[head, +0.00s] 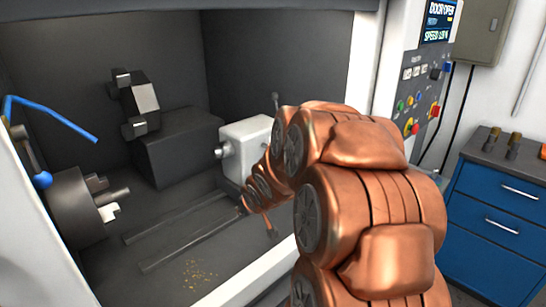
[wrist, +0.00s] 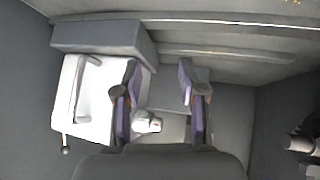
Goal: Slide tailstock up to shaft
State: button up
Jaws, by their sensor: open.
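The tailstock (head: 245,143) is a white block inside the machine, right of the chuck, with its grey quill (head: 222,150) pointing left. The dark chuck (head: 78,205) is at the far left with pale and dark pieces on its face; I cannot clearly tell the shaft from its jaws. A wide gap separates chuck and quill. In the wrist view my gripper (wrist: 158,78) is open. The white tailstock (wrist: 92,120) lies left of and partly behind its left finger, and the quill (wrist: 148,122) shows between the fingers. Contact is unclear. My arm hides the tailstock's right side in the head view.
Two rails (head: 195,238) run along the bed, clear between chuck and tailstock. A tool turret (head: 140,100) and a dark block (head: 178,148) stand behind. A blue hose (head: 50,115) hangs above the chuck. The control panel (head: 425,95) is outside at right.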

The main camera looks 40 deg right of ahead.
aim_at(250, 161)
jog(key=w+d+r+t+p, duration=0.1)
jog(key=d+r+t, duration=0.3)
jog(key=d, duration=0.5)
jog(key=w+d+r+t, duration=0.1)
jog(key=d+t, duration=0.5)
jog(key=d, duration=0.2)
jog(key=shift+m+h, duration=0.3)
jog(key=shift+m, duration=0.1)
jog(key=shift+p+x, duration=1.25)
jog(key=shift+x, duration=2.35)
jog(key=shift+d, duration=0.1)
jog(key=shift+c, duration=0.2)
grip_shut()
